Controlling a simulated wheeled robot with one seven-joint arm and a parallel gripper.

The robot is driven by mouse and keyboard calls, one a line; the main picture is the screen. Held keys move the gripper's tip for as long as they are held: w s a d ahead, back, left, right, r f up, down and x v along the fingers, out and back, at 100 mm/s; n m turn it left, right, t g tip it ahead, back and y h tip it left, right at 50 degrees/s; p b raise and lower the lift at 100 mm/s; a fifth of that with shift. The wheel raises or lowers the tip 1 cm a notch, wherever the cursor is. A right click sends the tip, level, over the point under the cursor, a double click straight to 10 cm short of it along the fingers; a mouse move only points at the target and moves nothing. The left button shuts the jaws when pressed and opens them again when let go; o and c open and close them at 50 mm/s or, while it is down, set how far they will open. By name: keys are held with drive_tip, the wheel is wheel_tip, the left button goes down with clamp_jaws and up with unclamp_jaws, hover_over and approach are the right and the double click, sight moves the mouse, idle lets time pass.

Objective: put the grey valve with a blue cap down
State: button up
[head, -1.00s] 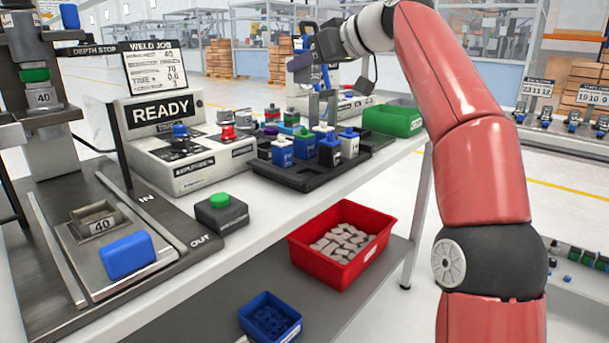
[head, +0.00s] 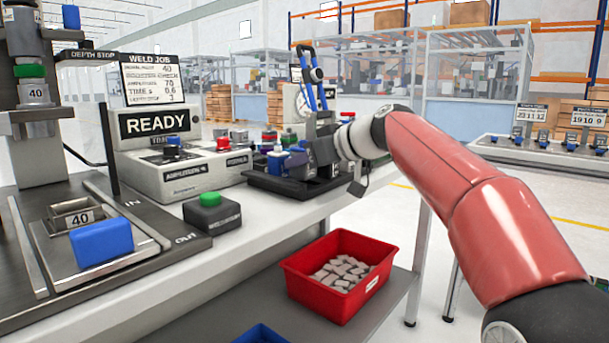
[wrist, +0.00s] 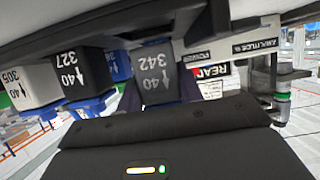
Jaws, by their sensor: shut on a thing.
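A grey valve block (wrist: 155,72) marked 342 and 40 is between the dark fingers of my gripper (wrist: 160,93) in the wrist view. In the head view my gripper (head: 303,158) is low over the black tray (head: 285,188) on the bench and largely hides the valve. I cannot tell whether the valve touches the tray. A black valve (wrist: 72,72) marked 327, a white valve (wrist: 25,88) marked 305 and a blue valve (wrist: 118,66) stand to its left in the wrist view.
The READY welder box (head: 155,125) and a green-button box (head: 212,212) stand left of the tray. A blue-handled upright tool (head: 312,75) rises behind my gripper. A red bin (head: 340,275) with grey pieces is below the bench edge. The bench front near the tray is clear.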

drive_tip(key=shift+f, duration=0.85)
drive_tip(key=o, duration=1.1)
